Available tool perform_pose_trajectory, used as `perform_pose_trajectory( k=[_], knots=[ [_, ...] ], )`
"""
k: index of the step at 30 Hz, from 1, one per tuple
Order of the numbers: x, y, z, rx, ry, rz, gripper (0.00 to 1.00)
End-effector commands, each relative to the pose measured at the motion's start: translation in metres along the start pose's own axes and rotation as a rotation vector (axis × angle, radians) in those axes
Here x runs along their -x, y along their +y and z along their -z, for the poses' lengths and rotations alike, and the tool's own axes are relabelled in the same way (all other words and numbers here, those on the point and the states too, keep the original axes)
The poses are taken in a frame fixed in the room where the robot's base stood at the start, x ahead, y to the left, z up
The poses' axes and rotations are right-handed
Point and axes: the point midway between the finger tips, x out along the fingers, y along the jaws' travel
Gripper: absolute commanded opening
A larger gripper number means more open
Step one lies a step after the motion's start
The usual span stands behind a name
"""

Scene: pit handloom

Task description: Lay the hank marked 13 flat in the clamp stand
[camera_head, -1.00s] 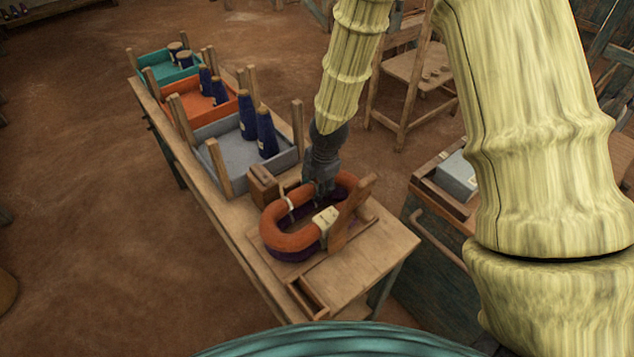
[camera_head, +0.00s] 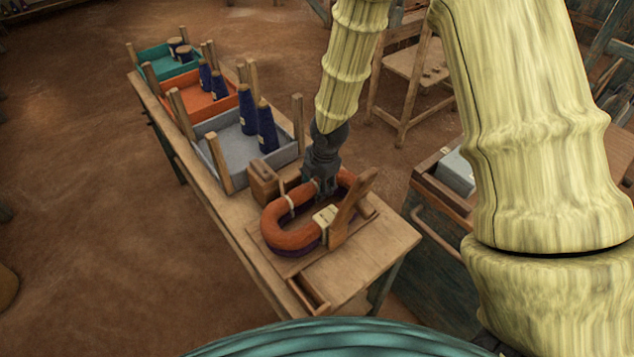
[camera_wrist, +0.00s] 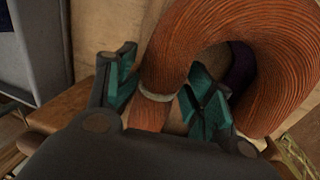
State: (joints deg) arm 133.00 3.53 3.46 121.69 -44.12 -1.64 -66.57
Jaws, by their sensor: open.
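An orange hank (camera_head: 291,237), a long closed loop with a pale tie and a pale tag (camera_head: 325,214), lies level at the clamp stand (camera_head: 348,209). The tag's number is too small to read. A dark purple layer (camera_head: 312,248) shows just under the hank. The stand's wooden uprights rise beside the loop. My gripper (camera_head: 322,187) is at the hank's far side. In the wrist view its teal-padded fingers (camera_wrist: 162,75) are open, one on each side of the orange strand (camera_wrist: 165,65), near the tie. Gaps show beside the strand.
Grey (camera_head: 222,136), orange (camera_head: 212,111) and teal (camera_head: 165,68) trays with dark blue cones stand along the bench to the back left. A small wooden box (camera_head: 310,296) is at the bench's near edge. A chair (camera_head: 415,70) and a cabinet (camera_head: 440,250) are to the right.

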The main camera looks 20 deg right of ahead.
Motion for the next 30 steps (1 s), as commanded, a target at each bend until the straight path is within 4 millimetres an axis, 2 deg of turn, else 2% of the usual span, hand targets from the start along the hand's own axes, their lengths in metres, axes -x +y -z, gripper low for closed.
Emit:
perform_pose_trajectory(
  k=[1,14,30],
  knots=[
    [0.003,0.007,-0.001,-0.001,-0.001,-0.014,0.69],
    [0.011,0.009,-0.002,-0.002,-0.002,-0.018,0.69],
    [0.080,0.002,-0.002,-0.003,0.000,-0.009,0.69]
  ],
)
